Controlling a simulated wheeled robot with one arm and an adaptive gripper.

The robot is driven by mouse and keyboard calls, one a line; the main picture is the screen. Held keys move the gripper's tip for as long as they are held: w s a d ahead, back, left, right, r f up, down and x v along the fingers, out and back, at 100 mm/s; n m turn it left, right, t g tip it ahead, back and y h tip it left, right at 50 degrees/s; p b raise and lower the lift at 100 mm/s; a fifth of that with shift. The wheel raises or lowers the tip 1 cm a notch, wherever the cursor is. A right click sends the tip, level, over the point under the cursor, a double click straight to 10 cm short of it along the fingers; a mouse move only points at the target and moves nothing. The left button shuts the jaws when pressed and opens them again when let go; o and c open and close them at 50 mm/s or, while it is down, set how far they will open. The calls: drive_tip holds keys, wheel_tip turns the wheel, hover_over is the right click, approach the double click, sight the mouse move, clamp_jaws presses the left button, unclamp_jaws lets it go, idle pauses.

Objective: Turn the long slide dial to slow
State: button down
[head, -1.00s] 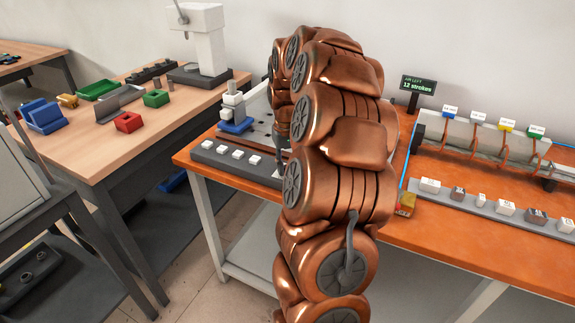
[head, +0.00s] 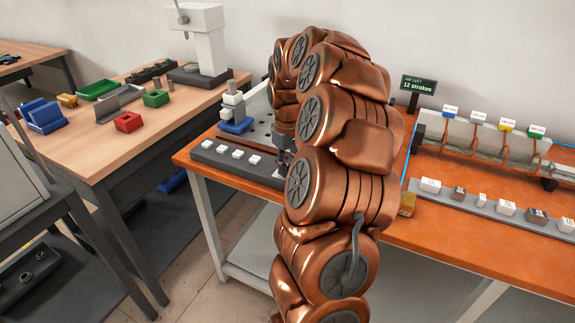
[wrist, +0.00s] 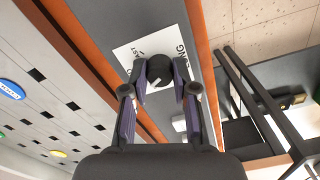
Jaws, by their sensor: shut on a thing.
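The long slide dial (wrist: 160,72) is a dark round knob on a white label plate (wrist: 127,54) in the wrist view. Letters that look like "LONG" run along the plate's right side, and part of a word like "FAST" shows on its left. No "slow" marking is readable; the fingers and knob cover part of the plate. My gripper (wrist: 161,78) has a finger on each side of the knob and is shut on it. The dial's exact pointing is too small to tell. In the head view my copper arm hides the dial and most of the gripper.
The dial's grey panel lies on the orange bench (head: 455,235). White blocks (head: 225,152) line the grey strip left of my arm. A sign (head: 418,85) reads "12 strokes". A slide rail with coloured tags (head: 480,140) stands right. A wooden table (head: 95,140) is at left.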

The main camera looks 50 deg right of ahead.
sight(288, 167)
drive_tip(key=n+p, duration=0.1)
drive_tip(key=n, duration=0.5)
drive_tip(key=shift+n, duration=0.4)
idle(0.4)
drive_tip(key=c, duration=0.9)
unclamp_jaws()
wheel_tip(288, 167, up, 12)
idle(0.4)
